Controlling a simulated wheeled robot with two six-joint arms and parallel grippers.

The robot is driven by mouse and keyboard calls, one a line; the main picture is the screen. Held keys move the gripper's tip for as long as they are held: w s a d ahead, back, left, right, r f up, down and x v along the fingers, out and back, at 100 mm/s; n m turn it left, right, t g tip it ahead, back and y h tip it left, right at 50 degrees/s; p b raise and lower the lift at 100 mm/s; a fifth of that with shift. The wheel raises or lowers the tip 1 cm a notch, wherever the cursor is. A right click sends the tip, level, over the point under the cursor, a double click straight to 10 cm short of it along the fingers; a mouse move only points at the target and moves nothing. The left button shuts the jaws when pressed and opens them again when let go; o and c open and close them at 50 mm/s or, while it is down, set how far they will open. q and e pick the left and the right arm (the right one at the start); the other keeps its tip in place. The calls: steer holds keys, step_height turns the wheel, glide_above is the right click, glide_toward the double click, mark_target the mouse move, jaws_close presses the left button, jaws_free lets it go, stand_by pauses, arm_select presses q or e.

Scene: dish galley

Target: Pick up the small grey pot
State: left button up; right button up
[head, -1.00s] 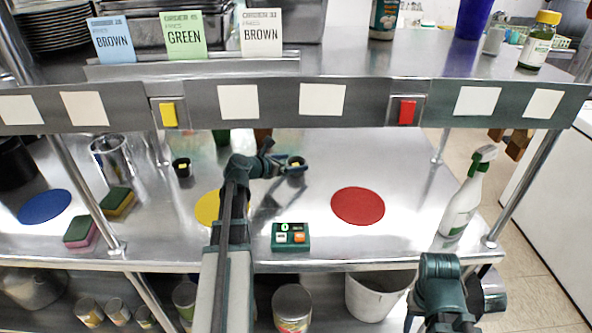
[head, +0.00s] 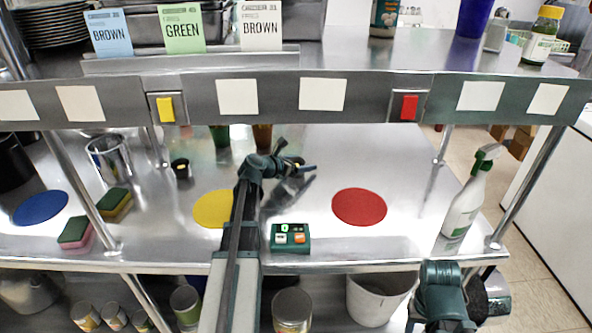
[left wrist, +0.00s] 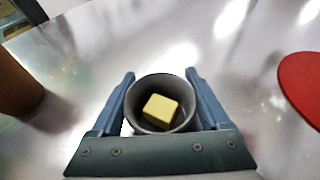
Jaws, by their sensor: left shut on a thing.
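The small grey pot (left wrist: 160,84) is in the left wrist view, round and open at the top, with a yellow cube (left wrist: 160,109) inside. My left gripper (left wrist: 160,88) is shut on the pot, one blue finger along each side. In the head view my left gripper (head: 302,167) is over the middle of the steel counter, and the pot is not clearly visible there. My right arm (head: 442,290) shows at the lower right; its fingertips are not clear.
A second small dark pot (head: 181,169) stands left of the arm. A red disc (head: 359,206), a yellow disc (head: 211,208) and a green timer-like box (head: 289,238) lie near. A spray bottle (head: 464,205) stands at right. A shelf (head: 375,100) spans above.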

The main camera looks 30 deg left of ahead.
arm_select(q)
steer(key=c, duration=0.3)
steer(key=shift+r, duration=0.15)
steer(key=shift+r+p, duration=0.55)
steer(key=shift+p, duration=0.2)
step_height(320, 180, up, 3)
steer(key=p, duration=0.3)
steer(key=s+d, duration=0.3)
steer(key=s, duration=0.1)
steer(key=s+d, duration=0.7)
steer(key=s, duration=0.1)
steer(key=shift+d+r+p, duration=0.3)
